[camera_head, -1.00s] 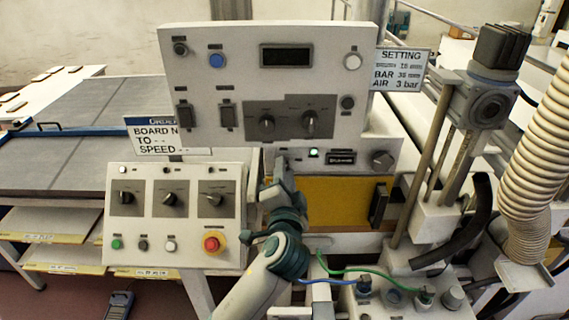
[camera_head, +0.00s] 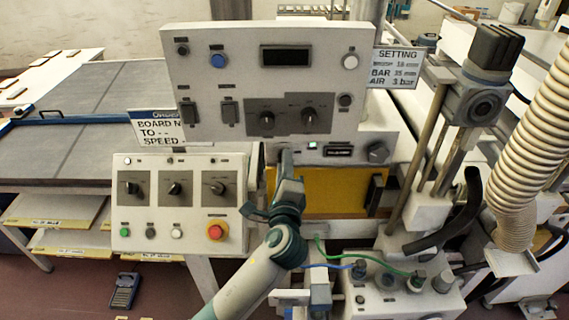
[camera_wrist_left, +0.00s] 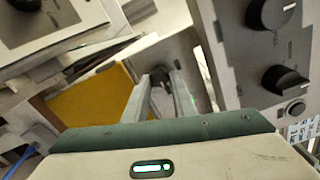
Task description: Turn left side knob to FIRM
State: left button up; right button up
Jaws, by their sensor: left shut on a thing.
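My left gripper (camera_head: 286,157) reaches up from below to the left end of the narrow strip panel (camera_head: 362,142) under the upright console. In the left wrist view its two fingers (camera_wrist_left: 164,88) close on a small dark knob (camera_wrist_left: 160,76). The knob is mostly hidden by the fingers, and in the head view the gripper covers it. Its pointer and any FIRM mark cannot be read. The strip panel also carries a lit green lamp (camera_head: 313,146) and a dark knob (camera_head: 378,152) at its right end. My right gripper is not seen.
A sloped control box (camera_head: 130,217) with several knobs and a red stop button (camera_head: 216,231) stands left of my arm. The console (camera_head: 230,55) rises above the gripper. A yellow panel (camera_head: 325,205) lies below the strip. A connector box (camera_head: 410,300) with cables stands lower right.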

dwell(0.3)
pick_arm(q)
jog(key=o, duration=1)
jog(key=shift+o, duration=0.2)
jog(key=s+b, duration=0.6)
jog(key=s, duration=1.1)
jog(key=shift+s, duration=0.2)
